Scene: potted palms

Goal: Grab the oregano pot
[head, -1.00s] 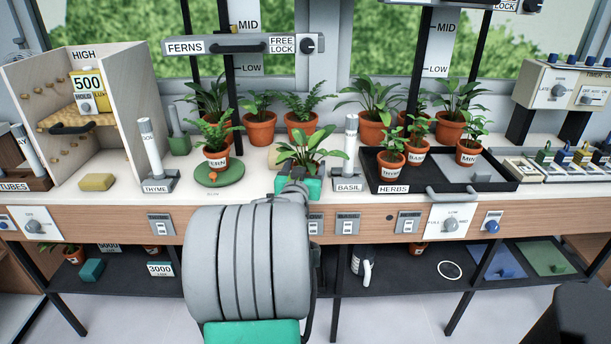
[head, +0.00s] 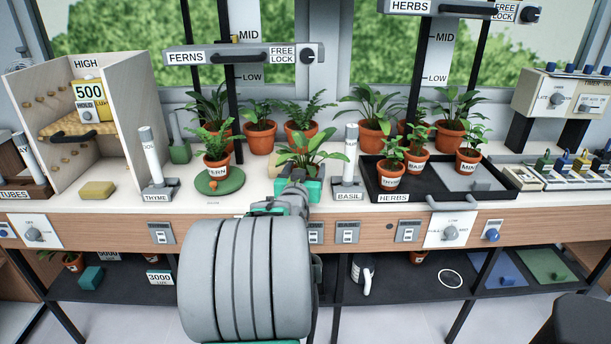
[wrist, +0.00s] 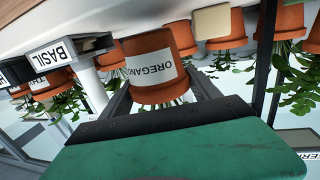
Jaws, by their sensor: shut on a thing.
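The oregano pot (wrist: 150,72) is terracotta with a white OREGANO label, and it shows upside down in the wrist view. My gripper (wrist: 162,85) is shut on it, with a dark finger on each side of the pot. In the head view the leafy oregano plant (head: 312,152) rises above my teal gripper (head: 300,188) at the middle of the bench. The gripper hides most of the pot there. I cannot tell for sure whether the pot's base is clear of the bench.
The BASIL post (head: 349,155) stands close on the right, with the black HERBS tray (head: 425,197) beyond it. The FERN pot (head: 216,170) stands on a green disc to the left. Several potted plants (head: 258,135) line the back. The FERNS bar (head: 240,57) hangs above.

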